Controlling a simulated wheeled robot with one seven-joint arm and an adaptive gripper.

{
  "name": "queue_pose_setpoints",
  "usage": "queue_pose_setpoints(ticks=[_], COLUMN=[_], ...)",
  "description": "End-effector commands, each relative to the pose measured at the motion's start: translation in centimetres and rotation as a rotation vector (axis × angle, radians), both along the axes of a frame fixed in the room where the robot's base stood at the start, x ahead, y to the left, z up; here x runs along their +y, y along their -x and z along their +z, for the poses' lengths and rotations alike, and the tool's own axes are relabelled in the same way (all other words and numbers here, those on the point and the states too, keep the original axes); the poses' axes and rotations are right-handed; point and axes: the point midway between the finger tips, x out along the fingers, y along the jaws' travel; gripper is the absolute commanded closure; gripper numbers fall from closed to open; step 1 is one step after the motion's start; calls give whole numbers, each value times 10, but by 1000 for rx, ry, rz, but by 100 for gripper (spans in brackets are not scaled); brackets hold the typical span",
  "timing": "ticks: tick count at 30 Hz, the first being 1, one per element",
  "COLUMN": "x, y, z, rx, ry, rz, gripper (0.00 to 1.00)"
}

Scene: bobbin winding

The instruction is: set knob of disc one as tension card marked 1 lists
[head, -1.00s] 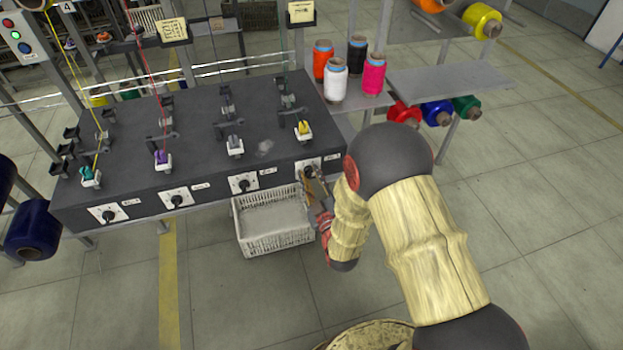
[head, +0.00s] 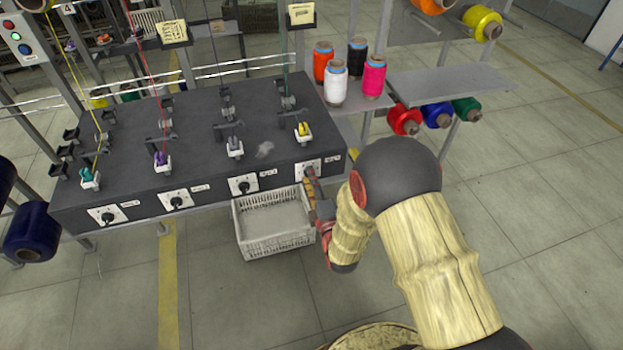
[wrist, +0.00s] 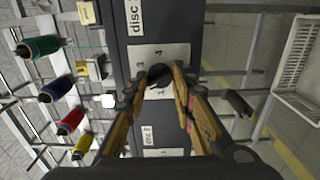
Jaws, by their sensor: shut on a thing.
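My gripper (wrist: 159,76) has its two wooden-faced fingers closed around a black round knob (wrist: 159,77) on a white dial plate (wrist: 172,53). Numbers show on the plate, but the fingers hide part of it and the knob's pointer is not clear. A label starting "disc" (wrist: 137,16) sits beside the plate; its number is not readable. In the head view this is the rightmost dial plate (head: 314,165) on the dark machine's front (head: 215,190). Yellow cards (head: 172,32) and (head: 301,13) hang behind the machine; their writing is too small to read.
Other knobs (head: 243,187) and (head: 176,202) line the front to the left. A white basket (head: 272,240) stands below the gripped knob. Thread cones (head: 336,82) stand on a shelf to the right.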

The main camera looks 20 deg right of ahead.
Motion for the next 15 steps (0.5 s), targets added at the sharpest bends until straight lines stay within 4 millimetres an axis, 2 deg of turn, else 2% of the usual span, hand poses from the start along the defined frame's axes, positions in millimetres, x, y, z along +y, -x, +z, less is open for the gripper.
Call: queue_pose_setpoints(ticks=[15], x=[1], y=[0], z=[-2], rx=[1], ry=[489], rz=[4], gripper=[100])
